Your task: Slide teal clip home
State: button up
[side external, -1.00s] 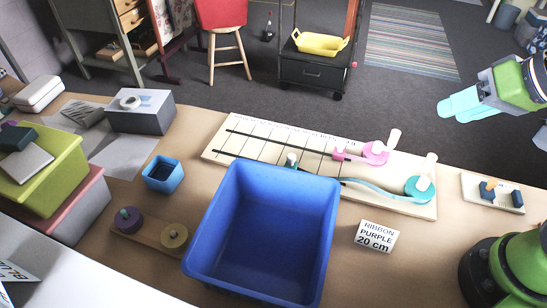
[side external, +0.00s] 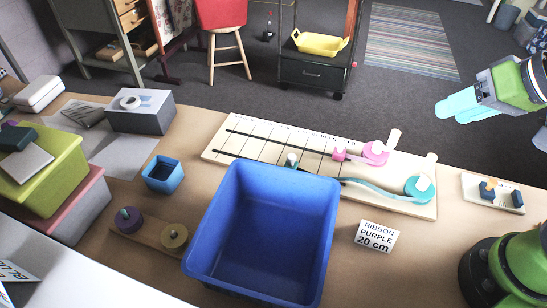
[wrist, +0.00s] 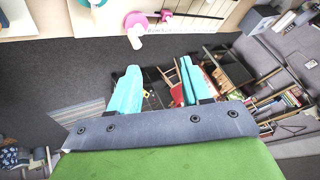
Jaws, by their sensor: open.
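A pale ruled board (side external: 265,140) lies along the far edge of the table, with two dark slots. The teal clip (side external: 292,160) stands at the near slot, just behind the blue bin's far rim. A teal ribbon (side external: 365,188) runs from near it to the teal spool (side external: 419,187) at the board's right end; the bin hides part of the near slot. A pink clip (side external: 339,153) sits beside a pink spool (side external: 376,152) at the far slot. My gripper (side external: 440,112) is open and empty, apart from the board, up and right of it. Its open fingers (wrist: 160,85) show in the wrist view.
The deep blue bin (side external: 203,230) stands close in front of the board. A card (side external: 377,236) reads "RIBBON PURPLE 20 cm". A small holder (side external: 475,200) with dark pegs lies at the right. Left are a small blue cup (side external: 163,174), a spool plank (side external: 151,232) and stacked baskets (side external: 60,172).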

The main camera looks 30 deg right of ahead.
jog(key=w+a+f+n+g, duration=0.1)
jog(key=w+a+n+g, duration=0.35)
jog(key=w+a, duration=0.65)
jog(key=n+g+h, duration=0.1)
jog(key=g+h, duration=0.1)
jog(key=g, duration=0.1)
send_over(291, 155)
jog(key=shift+f, duration=0.85)
notch_tip(291, 155, down, 16)
jog(key=shift+f, duration=0.25)
grip_shut()
